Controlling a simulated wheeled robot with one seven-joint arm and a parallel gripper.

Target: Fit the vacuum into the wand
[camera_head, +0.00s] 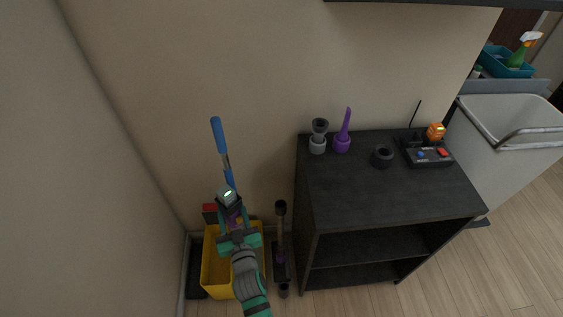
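My gripper (231,212), with green fingers on a green and grey arm, points away over a yellow bucket. Between its fingers is the vacuum (228,196), a small dark grey body with a glowing green display and some purple below it. The fingers appear shut on it, though the arm hides much of the contact. The wand (281,232) stands upright on the floor to the right of my gripper, a slim tube with a dark top end and purple near its floor head. The vacuum is apart from the wand, to its left.
The yellow bucket (212,277) stands under my arm, with a blue-handled mop (218,136) leaning behind. A black shelf unit (375,190) stands close right of the wand. On it are grey and purple attachments (342,143), a dark ring (382,156) and a dock (428,154).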

